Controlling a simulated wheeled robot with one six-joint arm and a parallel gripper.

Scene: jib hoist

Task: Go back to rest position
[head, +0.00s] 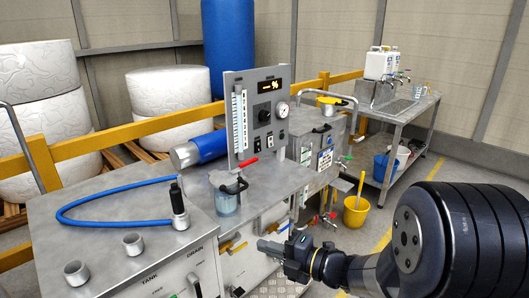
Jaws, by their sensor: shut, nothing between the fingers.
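My gripper (272,249) is at the lower middle of the head view, reaching in from the right on my black and grey arm. Its fingers point left and appear closed together, with nothing visible between them. It is in front of the steel bench, apart from the things on top.
A steel cabinet (110,235) with a blue hose (90,222) stands at the left. A yellow bucket (355,212) is on the floor beyond my gripper. A steel sink table (408,108) with white canisters is at the back right. Yellow rails (90,143) run behind the bench.

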